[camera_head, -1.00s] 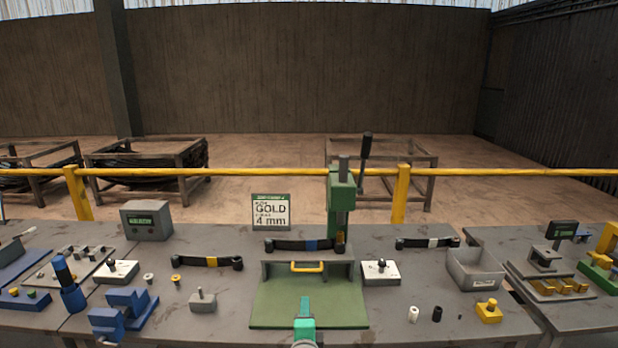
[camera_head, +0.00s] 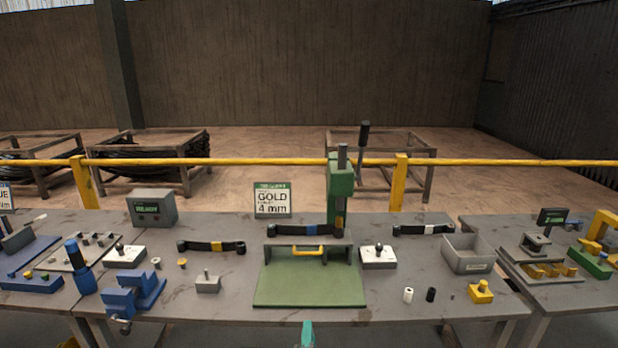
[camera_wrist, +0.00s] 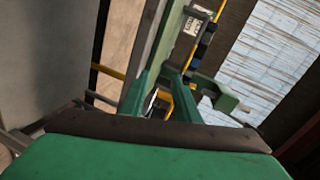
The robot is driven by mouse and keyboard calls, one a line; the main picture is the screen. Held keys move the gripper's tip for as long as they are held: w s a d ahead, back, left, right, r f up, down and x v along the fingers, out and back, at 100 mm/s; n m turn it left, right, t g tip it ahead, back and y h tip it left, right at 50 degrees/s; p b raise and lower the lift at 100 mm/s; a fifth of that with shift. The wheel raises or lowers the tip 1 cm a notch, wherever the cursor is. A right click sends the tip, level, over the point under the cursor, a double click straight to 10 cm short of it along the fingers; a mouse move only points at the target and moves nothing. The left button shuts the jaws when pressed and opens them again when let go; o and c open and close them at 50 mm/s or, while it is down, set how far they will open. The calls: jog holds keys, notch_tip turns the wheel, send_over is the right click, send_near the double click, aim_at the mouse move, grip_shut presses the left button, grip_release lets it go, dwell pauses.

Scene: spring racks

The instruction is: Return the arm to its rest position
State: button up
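The tip of my gripper (camera_head: 307,335) shows green at the bottom middle of the head view, in front of the workbench (camera_head: 220,305). In the wrist view, the two green fingers of my gripper (camera_wrist: 160,82) stand apart with a gap between them. I see nothing held in that gap. The wrist view is tilted, with the bench and wall at a steep angle. The rest of my arm is out of the head view.
The bench holds a green press (camera_head: 341,190), a green mat (camera_head: 310,290), a grey bin (camera_head: 468,256), a blue vise (camera_head: 133,297) and a "GOLD 4 mm" sign (camera_head: 272,200). A yellow rail (camera_head: 240,161) runs behind. Side benches stand left and right.

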jog(key=s+f+n, duration=0.4)
jog(key=s+f, duration=0.2)
jog(key=s, duration=0.7)
jog(key=s+f+n, duration=0.4)
jog(key=s+f, duration=0.1)
jog(key=s, duration=0.7)
jog(key=s+r+n, duration=0.3)
jog(key=s, duration=0.9)
jog(key=s+r+n, duration=0.3)
jog(key=s+n, duration=0.1)
jog(key=s, duration=0.7)
jog(key=shift+s+r+n, duration=0.15)
jog(key=shift+s+n, duration=0.15)
jog(key=shift+s, duration=0.1)
jog(key=shift+a, duration=0.1)
jog(key=shift+s, duration=0.1)
jog(key=shift+w, duration=0.25)
jog(key=shift+s, duration=0.1)
